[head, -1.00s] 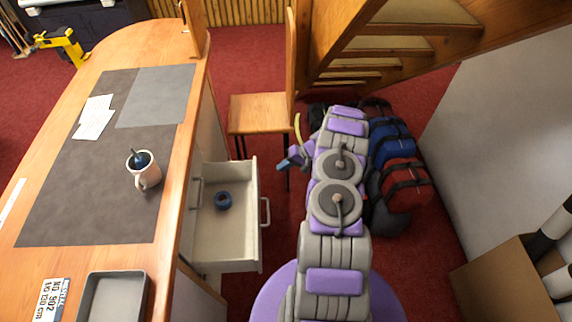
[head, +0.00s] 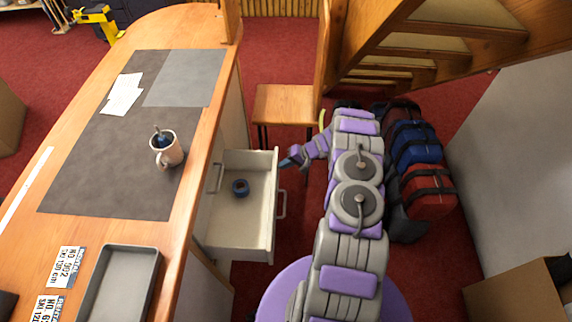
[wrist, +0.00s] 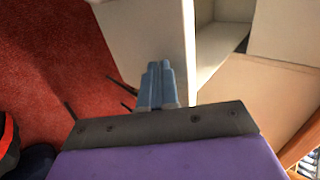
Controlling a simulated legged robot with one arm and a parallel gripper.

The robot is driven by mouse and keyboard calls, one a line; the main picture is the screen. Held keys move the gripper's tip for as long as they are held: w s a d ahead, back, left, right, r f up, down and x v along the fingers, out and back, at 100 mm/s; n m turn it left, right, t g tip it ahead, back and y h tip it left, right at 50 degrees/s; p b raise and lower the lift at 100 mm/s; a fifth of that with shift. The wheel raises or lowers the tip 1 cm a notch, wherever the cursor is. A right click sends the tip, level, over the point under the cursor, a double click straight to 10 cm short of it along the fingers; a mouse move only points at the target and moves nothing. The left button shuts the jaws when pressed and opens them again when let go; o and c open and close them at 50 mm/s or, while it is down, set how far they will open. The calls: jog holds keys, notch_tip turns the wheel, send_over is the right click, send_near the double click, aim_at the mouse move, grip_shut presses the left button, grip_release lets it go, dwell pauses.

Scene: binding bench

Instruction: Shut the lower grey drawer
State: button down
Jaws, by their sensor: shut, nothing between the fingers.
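The lower grey drawer (head: 240,225) is pulled out from the side of the desk, with its bar handle (head: 282,200) on the right, outer face. A blue ring-shaped roll (head: 240,187) lies inside it. My gripper (head: 288,162) is shut and empty, just right of the drawer's far front corner. In the wrist view, the shut fingers (wrist: 160,68) overlap a pale panel (wrist: 150,35) that looks like the drawer front; I cannot tell whether they touch it. Another handle (head: 217,178) shows on the cabinet face above the open drawer.
A wooden chair (head: 285,103) stands just beyond the drawer. Bags (head: 418,150) lie right of my arm, under the stairs (head: 440,45). The desk (head: 195,190) carries a mug (head: 167,150) and a grey tray (head: 120,285).

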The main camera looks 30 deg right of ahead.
jog(key=w+a+p, duration=0.1)
jog(key=w+a, duration=0.5)
jog(key=a, duration=0.3)
jog(key=w+a, duration=0.6)
jog(key=a, duration=0.4)
jog(key=shift+w+p, duration=0.4)
jog(key=shift+a+r, duration=0.1)
jog(key=shift+a, duration=0.05)
